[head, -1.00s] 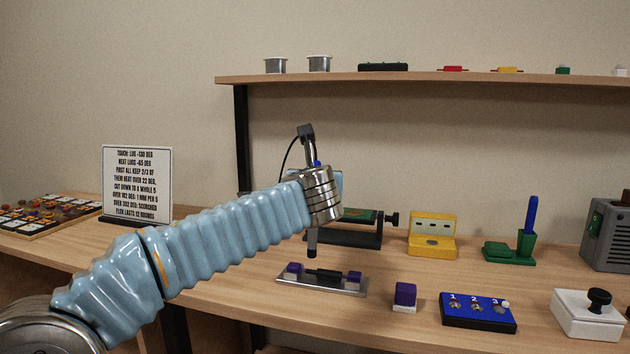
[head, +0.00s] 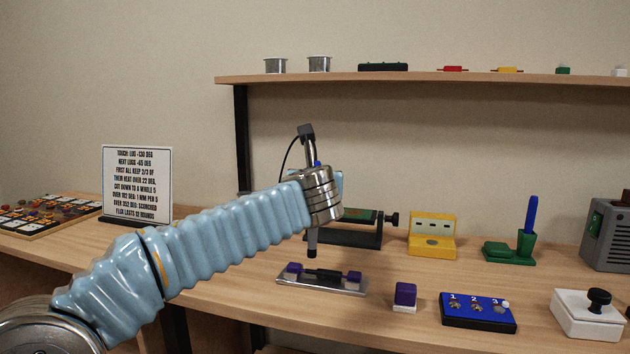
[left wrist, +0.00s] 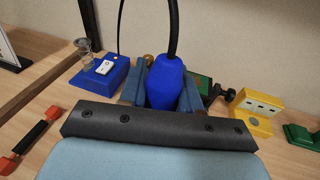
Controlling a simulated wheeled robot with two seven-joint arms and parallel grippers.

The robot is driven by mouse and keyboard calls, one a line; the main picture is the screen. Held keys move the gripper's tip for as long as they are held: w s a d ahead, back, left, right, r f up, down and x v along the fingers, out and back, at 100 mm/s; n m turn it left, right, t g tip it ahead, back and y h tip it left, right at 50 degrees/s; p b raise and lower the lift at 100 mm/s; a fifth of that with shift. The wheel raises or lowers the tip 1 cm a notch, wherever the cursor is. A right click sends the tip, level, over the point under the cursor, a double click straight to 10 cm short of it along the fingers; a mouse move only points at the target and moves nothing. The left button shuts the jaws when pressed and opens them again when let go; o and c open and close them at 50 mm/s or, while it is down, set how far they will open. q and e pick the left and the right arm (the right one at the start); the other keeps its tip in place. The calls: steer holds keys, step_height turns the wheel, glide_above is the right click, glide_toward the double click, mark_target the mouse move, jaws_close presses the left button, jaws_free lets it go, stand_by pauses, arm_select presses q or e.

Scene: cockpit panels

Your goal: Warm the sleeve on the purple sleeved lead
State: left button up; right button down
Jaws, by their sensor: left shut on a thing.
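The purple sleeved lead (head: 345,277) has purple ends and a dark sleeve (head: 322,275) in the middle. It lies on a metal plate (head: 350,290) on the bench in the head view. My left gripper (left wrist: 163,90) is shut on the blue handle (left wrist: 166,76) of a corded heat tool. In the head view the tool's grey nozzle (head: 312,246) points straight down, with its tip a little above the lead's sleeve and apart from it in the picture. My left wrist hides most of the tool's handle there. My right gripper is out of view.
A purple-and-white block (head: 404,296), a blue numbered switch panel (head: 478,312) and a yellow unit (head: 432,236) stand to the right. A green vise-like stand (head: 350,232) is behind. The left wrist view shows a red-ended lead (left wrist: 36,134) and a blue box (left wrist: 98,80).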

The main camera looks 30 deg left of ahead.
arm_select(q)
steer(key=shift+d, duration=0.1)
steer(key=shift+w+d, duration=0.15)
steer(key=shift+d, duration=0.4)
steer(key=shift+w+d, duration=0.15)
steer(key=shift+d, duration=0.45)
stand_by(1.1)
steer(key=shift+w+d+p, duration=0.25)
steer(key=shift+d+p, duration=0.05)
steer(key=shift+d, duration=0.8)
stand_by(1.0)
step_height(320, 180, up, 7)
steer(key=p, duration=0.5)
stand_by(0.5)
